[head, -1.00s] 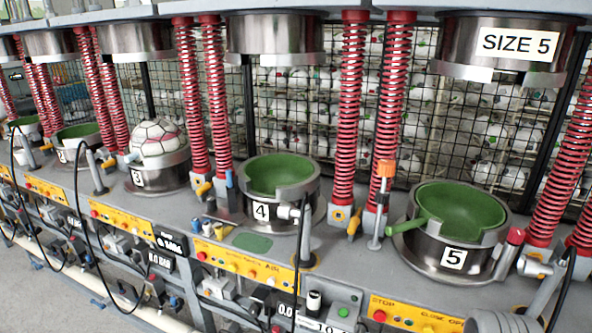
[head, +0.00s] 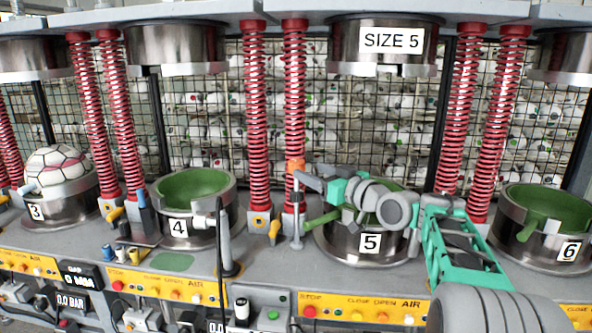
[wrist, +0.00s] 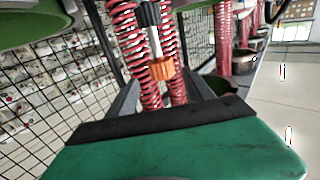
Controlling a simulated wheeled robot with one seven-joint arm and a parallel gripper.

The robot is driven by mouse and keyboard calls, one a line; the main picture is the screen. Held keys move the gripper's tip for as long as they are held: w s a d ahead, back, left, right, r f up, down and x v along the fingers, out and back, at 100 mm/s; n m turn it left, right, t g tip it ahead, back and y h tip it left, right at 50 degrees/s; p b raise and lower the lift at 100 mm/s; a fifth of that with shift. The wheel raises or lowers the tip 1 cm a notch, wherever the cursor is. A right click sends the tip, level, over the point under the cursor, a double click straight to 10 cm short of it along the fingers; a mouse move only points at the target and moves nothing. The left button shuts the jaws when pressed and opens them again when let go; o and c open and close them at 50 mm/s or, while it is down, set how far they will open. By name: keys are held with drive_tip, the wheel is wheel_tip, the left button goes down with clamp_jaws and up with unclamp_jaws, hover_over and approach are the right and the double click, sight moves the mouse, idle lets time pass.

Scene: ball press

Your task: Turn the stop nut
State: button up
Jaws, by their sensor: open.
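The stop nut (head: 295,166) is a small orange cap at the top of a thin metal post (head: 297,215), left of the press bowl marked 5 (head: 345,245). In the wrist view the orange nut (wrist: 163,69) shows just beyond the finger ends, roughly centred between them, with the pale post running up the picture from it. My gripper (head: 308,181) reaches in from the right, over bowl 5, with its tips close to the nut. In the wrist view my gripper (wrist: 161,88) has its two grey fingers apart, with nothing held. I cannot tell whether a finger touches the nut.
Red spring columns (head: 293,110) stand just behind the post. The SIZE 5 upper mould (head: 385,45) hangs above bowl 5. Bowl 4 (head: 180,232) is to the left and bowl 6 (head: 520,240) to the right. A yellow button panel (head: 365,308) runs along the front.

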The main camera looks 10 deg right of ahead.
sight(296, 166)
drive_tip(key=p+x, duration=0.1)
drive_tip(key=x, duration=0.5)
drive_tip(key=shift+w+a, duration=0.3)
drive_tip(key=shift+a, duration=0.05)
drive_tip(key=shift+c, duration=0.2)
clamp_jaws()
drive_tip(key=shift+f+m+h+b, duration=0.1)
drive_tip(key=shift+m+h+b, duration=0.2)
drive_tip(key=shift+h+b, duration=0.15)
